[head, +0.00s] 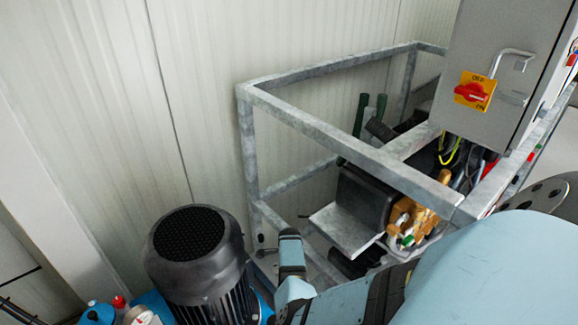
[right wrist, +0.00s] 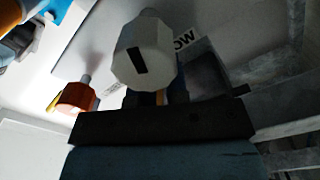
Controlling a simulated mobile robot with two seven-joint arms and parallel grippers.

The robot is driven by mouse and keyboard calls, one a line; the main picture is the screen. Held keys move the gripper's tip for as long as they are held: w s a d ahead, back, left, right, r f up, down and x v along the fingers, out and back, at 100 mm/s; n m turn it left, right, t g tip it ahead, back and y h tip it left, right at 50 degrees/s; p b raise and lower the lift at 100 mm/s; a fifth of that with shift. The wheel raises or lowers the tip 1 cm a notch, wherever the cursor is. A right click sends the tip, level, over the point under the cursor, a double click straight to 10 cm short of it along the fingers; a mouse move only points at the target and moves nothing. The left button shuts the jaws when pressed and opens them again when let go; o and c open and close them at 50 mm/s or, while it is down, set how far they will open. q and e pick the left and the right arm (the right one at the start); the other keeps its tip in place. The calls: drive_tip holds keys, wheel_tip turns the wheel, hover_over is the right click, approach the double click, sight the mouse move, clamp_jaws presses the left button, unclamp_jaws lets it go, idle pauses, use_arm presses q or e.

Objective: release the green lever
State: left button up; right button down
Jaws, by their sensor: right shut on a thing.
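My right arm reaches in from the lower right of the head view, and its blue-and-black end section (head: 290,262) stands beside the black motor. In the right wrist view, the dark front of my right gripper (right wrist: 160,112) spans the lower middle, just below a pale octagonal knob (right wrist: 145,58). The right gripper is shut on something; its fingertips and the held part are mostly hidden. The green lever cannot be made out clearly in either view. A small green part (head: 408,240) shows at the brass pump head (head: 412,218). My left gripper is not in view.
A black finned motor (head: 195,250) stands at lower left. A galvanized frame (head: 340,140) surrounds the pump, with a grey control box (head: 500,75) and red switch (head: 472,92) at upper right. An orange-red knob (right wrist: 75,98) sits left in the wrist view.

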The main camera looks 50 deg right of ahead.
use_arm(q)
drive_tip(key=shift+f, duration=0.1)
use_arm(e)
drive_tip(key=shift+s+a+m, duration=0.15)
drive_tip(key=shift+m, duration=0.35)
drive_tip(key=c, duration=1.1)
unclamp_jaws()
use_arm(q)
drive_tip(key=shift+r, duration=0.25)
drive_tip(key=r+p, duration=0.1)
drive_tip(key=p, duration=0.2)
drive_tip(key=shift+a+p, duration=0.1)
drive_tip(key=shift+p, duration=0.3)
use_arm(e)
wheel_tip(320, 180, up, 14)
drive_tip(key=shift+f, duration=0.1)
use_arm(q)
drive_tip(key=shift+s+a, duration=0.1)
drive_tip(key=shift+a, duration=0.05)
